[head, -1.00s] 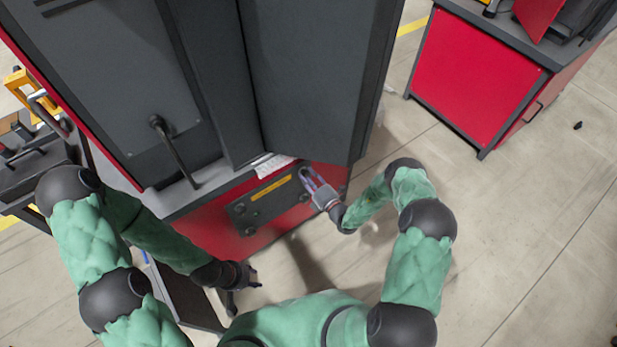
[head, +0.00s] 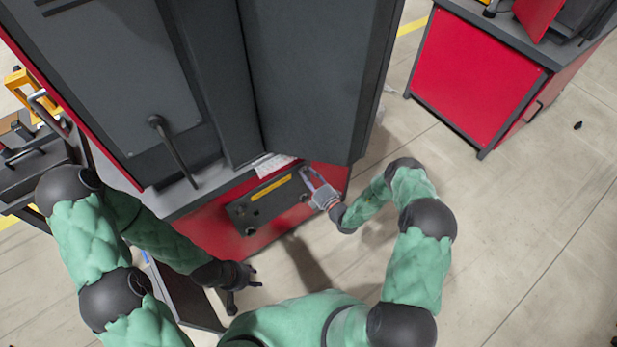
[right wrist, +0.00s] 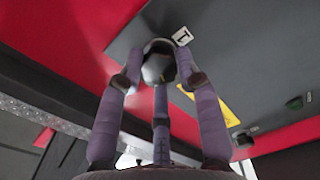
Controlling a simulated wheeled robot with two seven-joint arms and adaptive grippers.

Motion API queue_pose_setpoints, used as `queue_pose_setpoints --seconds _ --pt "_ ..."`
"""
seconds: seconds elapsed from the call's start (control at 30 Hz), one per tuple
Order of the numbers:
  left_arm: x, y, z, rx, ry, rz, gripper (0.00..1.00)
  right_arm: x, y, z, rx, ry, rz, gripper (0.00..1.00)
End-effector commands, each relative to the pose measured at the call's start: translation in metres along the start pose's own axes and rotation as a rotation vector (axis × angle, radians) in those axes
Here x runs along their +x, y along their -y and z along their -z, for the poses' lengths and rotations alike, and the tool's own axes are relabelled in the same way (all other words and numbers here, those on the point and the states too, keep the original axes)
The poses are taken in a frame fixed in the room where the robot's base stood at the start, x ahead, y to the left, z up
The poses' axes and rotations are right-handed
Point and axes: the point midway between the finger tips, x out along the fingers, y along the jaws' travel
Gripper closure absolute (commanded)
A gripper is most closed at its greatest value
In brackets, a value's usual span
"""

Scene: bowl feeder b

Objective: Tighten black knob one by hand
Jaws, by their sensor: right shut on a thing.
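Black knob one (right wrist: 158,62) is at the end of the dark panel, beside a white label marked "1" in the right wrist view. My right gripper (right wrist: 159,72) has its purple fingers closed around the knob. In the head view my right gripper (head: 309,180) reaches the right end of the dark panel (head: 268,201), and its fingers hide the knob there. My left gripper (head: 246,277) hangs in front of the machine, away from the panel; its fingers look spread and hold nothing visible.
The panel bears a yellow strip (head: 271,187) and other knobs, one of them low at its left (head: 250,231). A large dark cabinet door (head: 315,80) overhangs the panel. A red cabinet (head: 475,85) stands at right. The floor (head: 500,240) at right is mostly clear.

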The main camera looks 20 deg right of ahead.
Motion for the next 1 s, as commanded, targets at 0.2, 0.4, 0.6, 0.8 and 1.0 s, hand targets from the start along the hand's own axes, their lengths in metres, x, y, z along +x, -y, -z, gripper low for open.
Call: queue_pose_setpoints --seconds 0.2,0.4,0.6,0.8,1.0 --pt "0.000 0.000 0.000 0.000 0.000 0.000 0.60 -0.001 0.001 -0.003 0.000 0.007 0.002 0.48" --pt "0.000 0.000 0.000 0.000 0.000 0.000 0.60 -0.001 0.001 -0.001 -0.001 0.004 0.001 0.41" --pt "0.000 0.000 0.000 0.000 0.000 0.000 0.60 -0.002 0.001 -0.001 -0.001 0.003 0.001 0.41" --pt "0.000 0.000 0.000 0.000 0.000 0.000 0.60 -0.025 0.001 -0.002 0.000 0.005 0.003 0.41" --pt "0.000 0.000 0.000 0.000 0.000 0.000 0.60 -0.065 0.001 -0.003 0.002 0.008 0.004 0.41"
